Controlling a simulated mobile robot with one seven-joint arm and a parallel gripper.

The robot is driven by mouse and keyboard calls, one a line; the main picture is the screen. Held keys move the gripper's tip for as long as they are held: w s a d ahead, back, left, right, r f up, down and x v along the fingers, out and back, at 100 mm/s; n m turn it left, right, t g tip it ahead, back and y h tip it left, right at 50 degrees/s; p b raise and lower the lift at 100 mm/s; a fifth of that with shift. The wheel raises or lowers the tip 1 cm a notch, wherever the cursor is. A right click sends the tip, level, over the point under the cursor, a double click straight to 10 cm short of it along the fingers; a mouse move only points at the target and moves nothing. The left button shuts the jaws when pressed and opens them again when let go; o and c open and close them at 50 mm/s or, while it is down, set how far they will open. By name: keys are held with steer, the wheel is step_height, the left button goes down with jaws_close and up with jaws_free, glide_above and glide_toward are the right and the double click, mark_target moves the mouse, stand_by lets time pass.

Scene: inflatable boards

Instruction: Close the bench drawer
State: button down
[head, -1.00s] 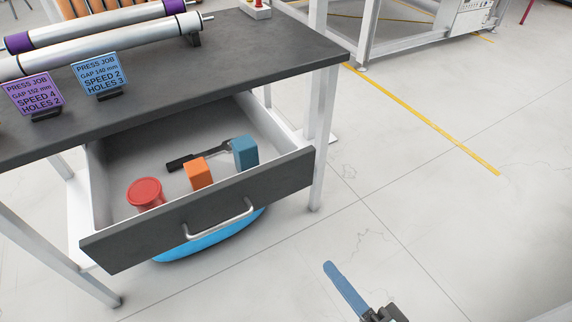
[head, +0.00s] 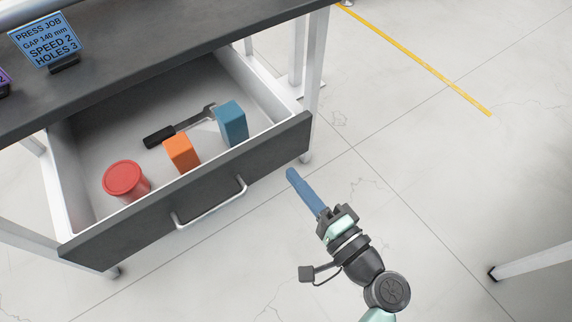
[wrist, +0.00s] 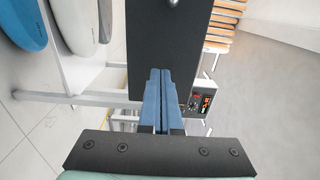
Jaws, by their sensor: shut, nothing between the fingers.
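The bench drawer (head: 207,194) is pulled well out from under the dark bench top (head: 135,65). Its dark front carries a silver bar handle (head: 212,206). Inside lie a red round container (head: 125,181), an orange block (head: 181,153), a blue block (head: 231,124) and a black-handled wrench (head: 180,127). My gripper (head: 293,175) has long blue fingers, shut and empty. In the head view its tips are just in front of the right end of the drawer front. In the wrist view the fingertips (wrist: 160,75) overlap a dark panel, likely the drawer front; contact cannot be told.
A blue sign (head: 47,42) stands on the bench top. A white bench leg (head: 311,95) is behind the drawer's right end. Another light leg (head: 530,262) stands at the lower right. The floor right of the drawer is open, with a yellow line (head: 420,60).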

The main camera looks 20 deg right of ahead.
mark_target(276, 156)
steer(key=shift+x, duration=1.95)
